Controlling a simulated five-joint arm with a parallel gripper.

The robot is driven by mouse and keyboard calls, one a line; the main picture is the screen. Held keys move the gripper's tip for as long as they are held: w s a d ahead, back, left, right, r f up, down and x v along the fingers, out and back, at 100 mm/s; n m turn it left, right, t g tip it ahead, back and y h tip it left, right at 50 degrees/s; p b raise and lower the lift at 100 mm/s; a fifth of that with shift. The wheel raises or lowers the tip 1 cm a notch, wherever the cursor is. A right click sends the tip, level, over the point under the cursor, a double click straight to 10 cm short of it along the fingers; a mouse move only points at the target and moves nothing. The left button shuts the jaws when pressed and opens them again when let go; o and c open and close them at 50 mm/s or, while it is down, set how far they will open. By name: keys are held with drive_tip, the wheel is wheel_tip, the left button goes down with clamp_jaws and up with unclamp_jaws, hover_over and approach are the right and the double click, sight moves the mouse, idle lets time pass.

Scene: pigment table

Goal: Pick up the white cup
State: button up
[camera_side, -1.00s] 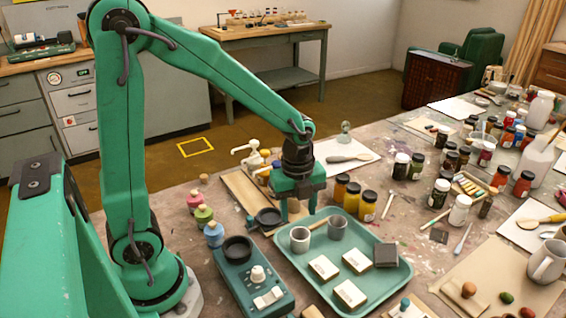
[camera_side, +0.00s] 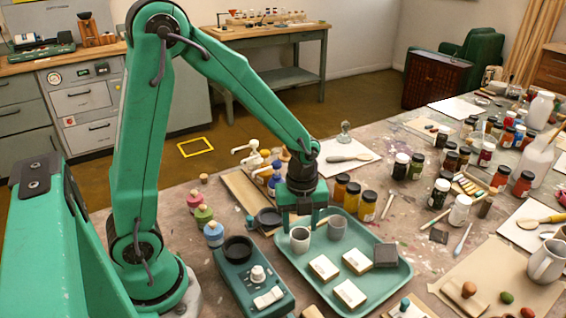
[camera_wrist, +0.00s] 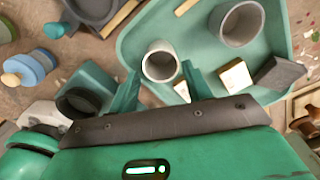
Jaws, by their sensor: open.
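The white cup (camera_side: 300,240) stands upright at the left end of the green tray (camera_side: 345,301). In the wrist view the white cup (camera_wrist: 161,62) shows its open top and dark inside. My gripper (camera_side: 300,222) is right above the cup, pointing down. In the wrist view its two green fingers (camera_wrist: 161,85) are apart, one to each side of the cup's near part. My gripper is open and holds nothing. I cannot tell whether a finger touches the cup.
A grey cup (camera_side: 338,229) stands close to the right of the white cup. Pale blocks (camera_side: 324,268) and a dark grey block (camera_side: 386,256) lie in the tray. A green device with a black dish (camera_side: 255,275) is left of the tray. Paint jars (camera_side: 368,206) stand behind it.

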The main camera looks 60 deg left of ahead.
sight(300, 238)
drive_tip(key=shift+f, duration=2.6)
drive_tip(key=c, duration=0.6)
